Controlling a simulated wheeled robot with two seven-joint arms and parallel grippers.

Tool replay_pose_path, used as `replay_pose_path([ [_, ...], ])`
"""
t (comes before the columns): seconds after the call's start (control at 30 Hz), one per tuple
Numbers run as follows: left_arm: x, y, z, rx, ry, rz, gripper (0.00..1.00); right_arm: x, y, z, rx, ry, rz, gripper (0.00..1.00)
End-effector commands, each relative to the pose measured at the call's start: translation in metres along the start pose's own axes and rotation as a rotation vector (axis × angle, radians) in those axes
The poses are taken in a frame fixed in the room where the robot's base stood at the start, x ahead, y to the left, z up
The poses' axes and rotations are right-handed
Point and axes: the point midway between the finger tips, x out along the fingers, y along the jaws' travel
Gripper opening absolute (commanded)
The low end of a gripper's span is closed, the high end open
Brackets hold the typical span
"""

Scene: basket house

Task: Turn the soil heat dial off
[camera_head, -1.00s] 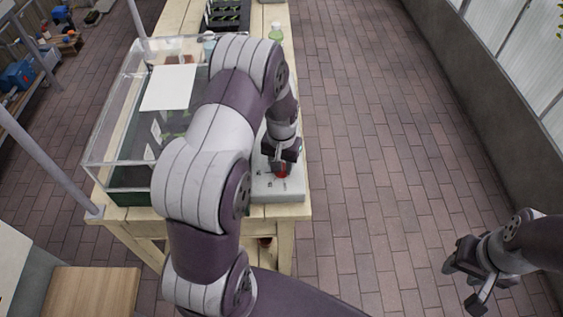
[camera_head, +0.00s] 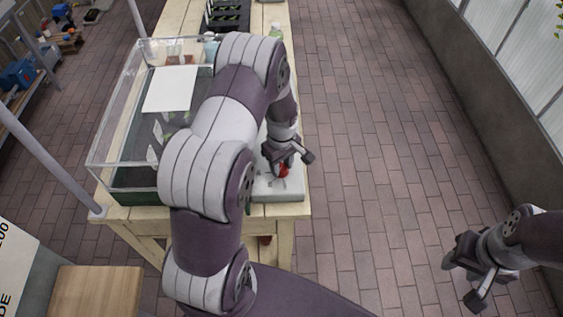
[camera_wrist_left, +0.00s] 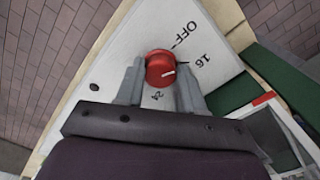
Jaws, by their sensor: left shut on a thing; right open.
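The red round soil heat dial (camera_head: 284,172) sits on a pale grey control panel (camera_head: 290,193) at the table's front right. My left gripper (camera_head: 281,163) comes down over the dial and hides part of it. In the left wrist view, the gripper's fingers (camera_wrist_left: 160,82) are shut on either side of the red dial (camera_wrist_left: 160,66). Its white mark points right in that view, and not at OFF. The panel's printed labels "OFF", "16" and "24" show around the dial. My right gripper (camera_head: 474,279) is open and empty over the floor at the lower right.
A clear-walled tank (camera_head: 112,150) with a white card (camera_head: 171,89) stands on the wooden table left of the panel. Black trays (camera_head: 228,15) and a small bottle (camera_head: 276,32) are further back. The brick floor right of the table is clear.

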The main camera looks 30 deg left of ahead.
Motion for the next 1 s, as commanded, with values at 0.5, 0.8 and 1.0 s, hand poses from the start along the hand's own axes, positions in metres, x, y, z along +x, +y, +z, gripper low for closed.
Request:
replay_pose_path([
  [0.5, -0.0029, 0.0023, -0.0023, -0.431, 0.004, 0.008, 0.07, -0.0066, 0.0, -0.0008, 0.0, 0.0, 0.0, 0.43],
  [0.8, -0.0028, 0.0024, -0.0024, -0.566, 0.004, 0.009, 0.07, -0.0079, 0.0, -0.0009, 0.0, 0.0, 0.0, 0.43],
  [1.0, -0.0029, 0.0026, -0.0025, -0.603, 0.004, 0.01, 0.07, -0.0082, 0.0, -0.001, 0.0, 0.0, 0.0, 0.43],
])
